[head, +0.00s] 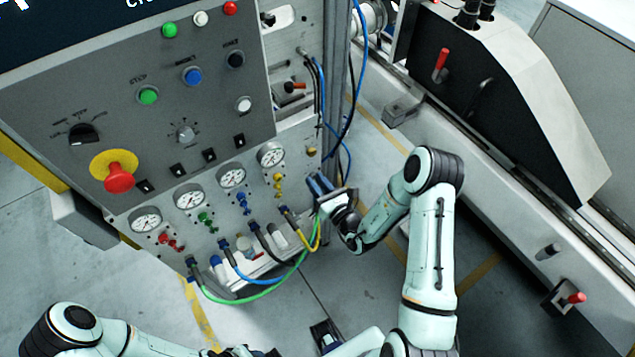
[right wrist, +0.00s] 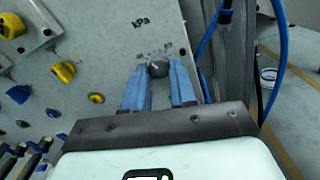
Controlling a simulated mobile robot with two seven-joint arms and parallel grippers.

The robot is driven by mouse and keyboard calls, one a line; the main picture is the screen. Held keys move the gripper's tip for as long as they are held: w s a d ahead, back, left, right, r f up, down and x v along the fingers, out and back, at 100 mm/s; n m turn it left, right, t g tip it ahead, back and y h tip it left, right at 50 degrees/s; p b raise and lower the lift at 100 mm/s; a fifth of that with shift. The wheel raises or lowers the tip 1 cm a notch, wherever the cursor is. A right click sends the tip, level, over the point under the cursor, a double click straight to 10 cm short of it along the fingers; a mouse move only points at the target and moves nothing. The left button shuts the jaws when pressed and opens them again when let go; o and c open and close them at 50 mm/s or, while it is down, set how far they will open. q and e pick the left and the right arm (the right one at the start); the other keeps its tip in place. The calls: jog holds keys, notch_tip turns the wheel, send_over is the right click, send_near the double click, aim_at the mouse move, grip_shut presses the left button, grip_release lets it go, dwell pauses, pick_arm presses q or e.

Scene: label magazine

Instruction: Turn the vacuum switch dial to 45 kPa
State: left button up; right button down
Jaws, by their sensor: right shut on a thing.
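The vacuum switch dial (right wrist: 158,69) is a small dark round knob on the grey panel, in the right wrist view. A printed scale runs above it, with "kPa" higher up; the numbers are too small to read. My right gripper (head: 318,185) is at the lower right edge of the panel in the head view and hides the dial there. In the right wrist view its two blue fingers (right wrist: 160,78) are on either side of the dial, shut on it. My left arm shows at the bottom left of the head view; I cannot make out its fingers clearly.
Several gauges (head: 271,155) and coloured valve knobs sit left of my right gripper. Green, blue and yellow hoses (head: 240,299) loop below it. A red emergency button (head: 119,178) is at the left. A metal post with cables (right wrist: 238,60) stands just right of the dial.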

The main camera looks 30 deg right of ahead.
jog(key=c, duration=0.9)
grip_release()
jog(key=shift+s, duration=0.15)
jog(key=s+d+b, duration=0.1)
jog(key=s+b, duration=0.1)
jog(key=s, duration=1.1)
